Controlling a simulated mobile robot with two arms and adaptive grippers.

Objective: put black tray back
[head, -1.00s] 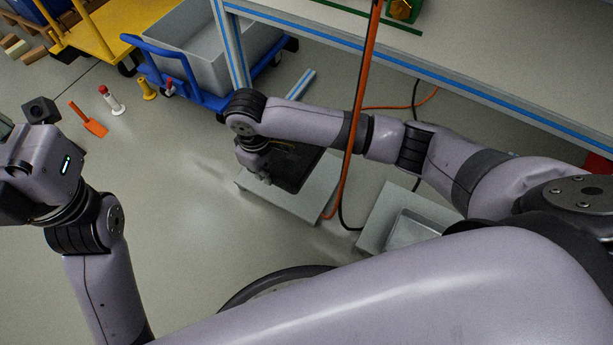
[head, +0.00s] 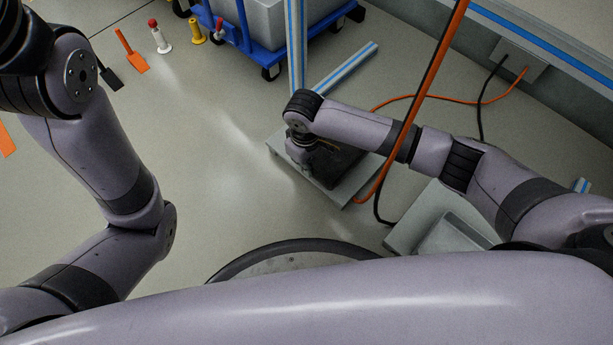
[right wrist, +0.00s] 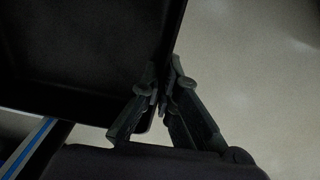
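The black tray (head: 343,163) is at the grey slab (head: 332,194) on the floor, partly hidden under my right forearm. I cannot tell whether it rests on the slab or is held just above it. My right gripper (head: 301,163) is at the tray's left side. In the right wrist view, the tray (right wrist: 85,50) fills the upper left, and the fingers of the right gripper (right wrist: 166,88) are closed on its rim near a corner. My left arm reaches up the left side of the head view, and its gripper is outside the picture.
A second grey slab (head: 412,226) with a grey tray (head: 458,236) lies to the right. A blue cart (head: 270,55) stands behind.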

